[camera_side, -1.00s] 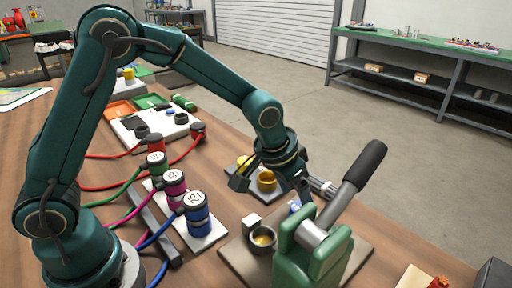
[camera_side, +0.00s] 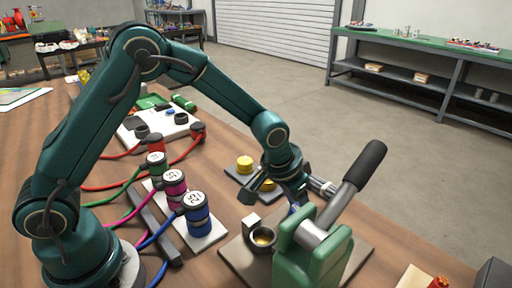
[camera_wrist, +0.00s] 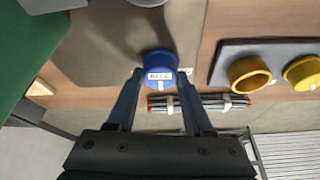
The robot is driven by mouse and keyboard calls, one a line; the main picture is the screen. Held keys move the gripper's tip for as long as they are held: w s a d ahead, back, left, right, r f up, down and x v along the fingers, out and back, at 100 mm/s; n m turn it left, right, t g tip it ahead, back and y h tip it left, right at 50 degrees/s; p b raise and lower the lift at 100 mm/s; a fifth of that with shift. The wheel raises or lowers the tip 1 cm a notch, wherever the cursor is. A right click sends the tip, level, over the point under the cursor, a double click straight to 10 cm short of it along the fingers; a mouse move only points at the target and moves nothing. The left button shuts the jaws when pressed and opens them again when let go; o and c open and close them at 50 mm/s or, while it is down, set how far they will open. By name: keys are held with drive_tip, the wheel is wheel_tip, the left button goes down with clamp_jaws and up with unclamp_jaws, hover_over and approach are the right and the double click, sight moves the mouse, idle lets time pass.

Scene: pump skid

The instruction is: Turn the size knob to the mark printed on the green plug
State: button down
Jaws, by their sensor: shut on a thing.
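The blue knob (camera_wrist: 158,64) has a white label and a short white line; the lettering is too small to read surely. My gripper (camera_wrist: 160,76) is shut on this knob, one finger on either side. In the side view my gripper (camera_side: 293,198) reaches down behind the green press (camera_side: 312,250), which hides most of the knob. The green plug (camera_side: 155,165) stands upright in the row of plugs at centre left; its white top bears a mark too small to read.
Red (camera_side: 152,144), magenta (camera_side: 175,187) and blue (camera_side: 197,217) plugs stand near the green one, with cables trailing left. Yellow caps (camera_side: 245,163) sit on a dark plate behind my gripper. The press's black-handled lever (camera_side: 358,170) rises close to my gripper's right.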

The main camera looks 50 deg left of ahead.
drive_tip(key=shift+n, duration=0.3)
drive_tip(key=shift+d+n+y, duration=0.1)
drive_tip(key=shift+n+y, duration=0.5)
drive_tip(key=shift+n, duration=0.7)
drive_tip(key=shift+d+n+y, duration=0.1)
drive_tip(key=shift+n+y, duration=0.5)
drive_tip(key=shift+n, duration=0.7)
drive_tip(key=shift+c, duration=1.4)
unclamp_jaws()
drive_tip(key=shift+r, duration=0.1)
wheel_tip(320, 180, up, 10)
drive_tip(key=s, duration=0.1)
drive_tip(key=shift+d, duration=0.15)
drive_tip(key=shift+g, duration=0.3)
